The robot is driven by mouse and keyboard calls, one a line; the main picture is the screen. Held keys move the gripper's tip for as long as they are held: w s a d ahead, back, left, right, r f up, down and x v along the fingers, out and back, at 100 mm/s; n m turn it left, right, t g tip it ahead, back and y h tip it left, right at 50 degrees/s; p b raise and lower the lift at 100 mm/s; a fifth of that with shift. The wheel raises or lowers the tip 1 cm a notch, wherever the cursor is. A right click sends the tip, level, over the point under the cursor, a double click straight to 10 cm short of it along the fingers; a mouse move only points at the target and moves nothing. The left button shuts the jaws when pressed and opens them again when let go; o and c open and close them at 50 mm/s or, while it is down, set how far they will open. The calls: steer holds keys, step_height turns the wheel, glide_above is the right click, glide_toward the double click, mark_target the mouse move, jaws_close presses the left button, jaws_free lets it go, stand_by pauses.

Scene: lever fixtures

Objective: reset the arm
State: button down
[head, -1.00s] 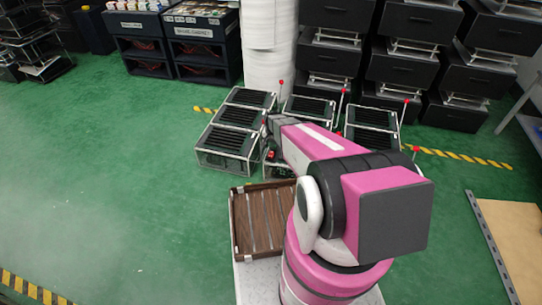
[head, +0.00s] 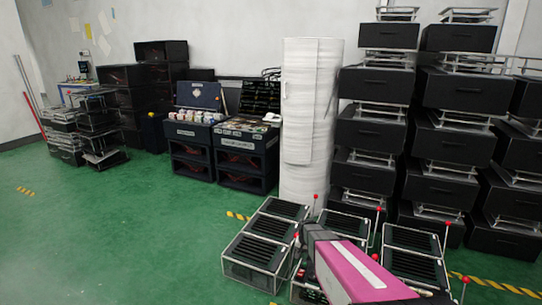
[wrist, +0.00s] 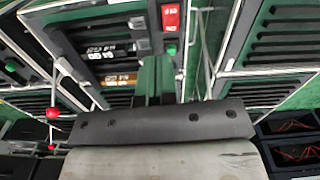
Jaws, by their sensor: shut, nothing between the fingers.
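My arm (head: 362,272) is folded down at the bottom of the head view, its dark end over the front of the fixtures. In the wrist view my gripper (wrist: 155,72) is shut and empty, above the fixtures. The lever fixtures are black slatted boxes in silver frames: a left one (head: 262,243), a middle one (head: 342,227) and a right one (head: 415,254). Thin levers with red ball knobs stand beside them, such as one knob (head: 315,196) and another (head: 378,209). A red knob (wrist: 52,113) also shows left of my gripper in the wrist view.
A white wrapped column (head: 310,120) and stacked black drawer units (head: 375,140) stand behind the fixtures. Black shelves with small items (head: 222,150) are further left. The green floor (head: 110,230) at left is clear. A red labelled part (wrist: 171,17) sits ahead of my gripper.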

steer(key=s+r+n, duration=0.4)
steer(key=s+r, duration=1.4)
steer(key=r, duration=0.3)
steer(key=shift+s+d, duration=0.3)
steer(key=shift+d, duration=0.05)
steer(key=m, duration=2.3)
glide_above(302, 271)
step_height(302, 271, down, 20)
steer(key=shift+w+f, duration=0.1)
step_height(302, 271, down, 14)
steer(key=shift+r, duration=0.1)
